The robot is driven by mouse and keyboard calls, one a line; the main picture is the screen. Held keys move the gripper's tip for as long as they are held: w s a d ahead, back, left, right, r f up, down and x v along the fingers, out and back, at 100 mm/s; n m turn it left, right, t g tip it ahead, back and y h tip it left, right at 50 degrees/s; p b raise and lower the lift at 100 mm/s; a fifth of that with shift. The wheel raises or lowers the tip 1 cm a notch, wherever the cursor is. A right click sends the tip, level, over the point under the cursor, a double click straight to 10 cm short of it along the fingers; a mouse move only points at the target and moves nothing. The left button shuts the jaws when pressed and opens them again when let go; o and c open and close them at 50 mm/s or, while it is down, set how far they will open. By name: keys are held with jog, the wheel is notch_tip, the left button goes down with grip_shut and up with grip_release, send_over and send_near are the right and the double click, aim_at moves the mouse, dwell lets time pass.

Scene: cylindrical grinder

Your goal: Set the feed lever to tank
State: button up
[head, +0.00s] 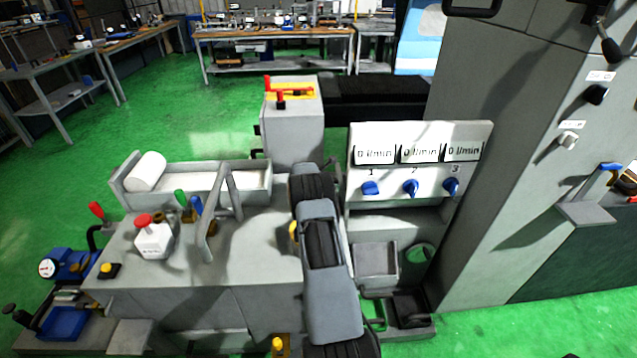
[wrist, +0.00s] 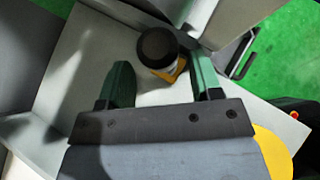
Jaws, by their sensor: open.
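In the wrist view my gripper (wrist: 160,64) is open, with its two green fingers apart. A round black knob (wrist: 157,46) on a yellow base shows between the fingertips, closer to the right finger. I cannot tell whether either finger touches it, and no label shows that it is the feed lever. In the head view my arm hides the gripper and the spot it is at. Other levers there are a red handle (head: 96,211) at the left, green (head: 180,198) and blue (head: 197,206) handles in the middle, and red handles on a yellow plate (head: 291,89). I read no tank marking.
A panel (head: 420,135) with three "0 l/min" displays and blue knobs stands right of my arm. A tall grey column (head: 490,150) rises at right.

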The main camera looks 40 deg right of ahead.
jog(key=b+v, duration=0.1)
jog(key=v, duration=1.1)
jog(key=s+a+r+m+t+y, duration=0.1)
jog(key=s+a+r+m+y, duration=0.2)
jog(key=a+r, duration=0.45)
jog(key=s+a+r+m+t+y, duration=0.1)
jog(key=s+a+r+m, duration=0.3)
jog(key=a, duration=0.7)
jog(key=s+a+r+m+t+y, duration=0.1)
jog(key=s+a+m, duration=0.4)
jog(key=a, duration=0.6)
jog(key=s+r+y, duration=0.1)
jog(key=s+y, duration=0.1)
jog(key=shift+s+a+r+m+t, duration=0.25)
jog(key=shift+s+r+m+t, duration=0.05)
jog(key=shift+s+r, duration=0.1)
jog(key=s+a+m+y, duration=0.1)
jog(key=s+a, duration=0.1)
jog(key=s, duration=0.1)
jog(key=s+a+f+m+y, duration=0.1)
jog(key=s+a+m, duration=0.1)
jog(key=s+a, duration=0.1)
jog(key=s+a+m+t+y, duration=0.1)
jog(key=s+a, duration=0.2)
jog(key=shift+a+f+m, duration=0.15)
jog(key=shift+f+m, duration=0.05)
jog(key=shift+m, duration=0.1)
jog(key=shift+c, duration=0.2)
